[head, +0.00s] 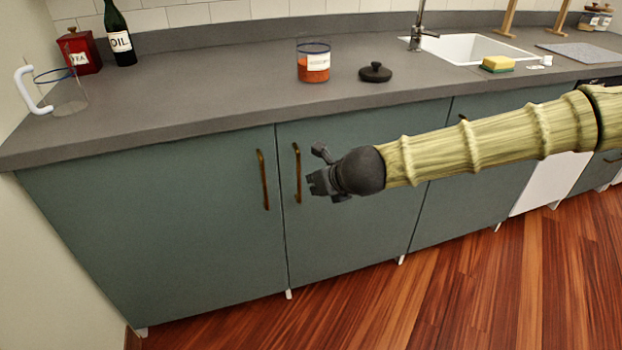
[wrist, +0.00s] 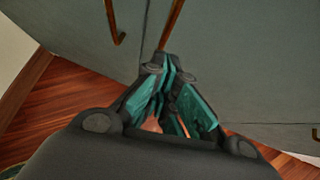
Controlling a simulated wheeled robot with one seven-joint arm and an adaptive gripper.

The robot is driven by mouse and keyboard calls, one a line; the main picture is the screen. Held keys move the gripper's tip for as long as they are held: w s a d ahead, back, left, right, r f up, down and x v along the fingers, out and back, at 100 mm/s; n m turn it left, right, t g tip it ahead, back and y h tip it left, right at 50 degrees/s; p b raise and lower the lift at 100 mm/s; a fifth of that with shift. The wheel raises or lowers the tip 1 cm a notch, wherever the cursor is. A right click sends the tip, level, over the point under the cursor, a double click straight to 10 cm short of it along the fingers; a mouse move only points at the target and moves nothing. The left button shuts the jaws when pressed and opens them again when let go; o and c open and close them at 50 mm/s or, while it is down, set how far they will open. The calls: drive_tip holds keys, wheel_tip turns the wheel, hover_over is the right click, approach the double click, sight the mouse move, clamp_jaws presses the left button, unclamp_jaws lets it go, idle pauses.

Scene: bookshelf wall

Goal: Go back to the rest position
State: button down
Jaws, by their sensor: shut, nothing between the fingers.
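My gripper (head: 319,172) is at the end of my outstretched arm, in front of the teal cabinet doors and below the counter edge. It is near the brass handle (head: 297,172) of the middle door; I cannot tell if it touches. In the wrist view my gripper (wrist: 167,68) is shut, with its fingertips together and nothing between them. Two brass handles show beyond it there, the left handle (wrist: 115,25) and another one (wrist: 171,24) just above the fingertips.
The wooden floor (head: 470,290) in front is clear.

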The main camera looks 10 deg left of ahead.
drive_tip(key=p+v, duration=0.1)
drive_tip(key=v, duration=0.7)
drive_tip(key=s+d+f+n+g+h, duration=0.1)
drive_tip(key=s+d+f+n, duration=0.35)
drive_tip(key=f, duration=0.65)
drive_tip(key=s+d+f+n+g+h, duration=0.1)
drive_tip(key=s+d+f+n, duration=0.3)
drive_tip(key=f, duration=0.6)
drive_tip(key=s+d+f+n+g+h, duration=0.15)
drive_tip(key=s+f+n, duration=0.4)
drive_tip(key=f, duration=0.55)
drive_tip(key=s+d+f+n+g+h, duration=0.1)
drive_tip(key=s+d+f+n+g, duration=0.1)
drive_tip(key=s+d+f+n, duration=0.65)
drive_tip(key=s+d+f+n+g+h, duration=0.25)
drive_tip(key=s+d+n, duration=0.25)
drive_tip(key=s+d, duration=0.65)
wheel_tip(320, 180, up, 20)
drive_tip(key=p, duration=2.1)
drive_tip(key=shift+w+d+f+t+y, duration=0.15)
drive_tip(key=shift+w+d+t+y, duration=0.05)
drive_tip(key=shift+d+t+y, duration=0.2)
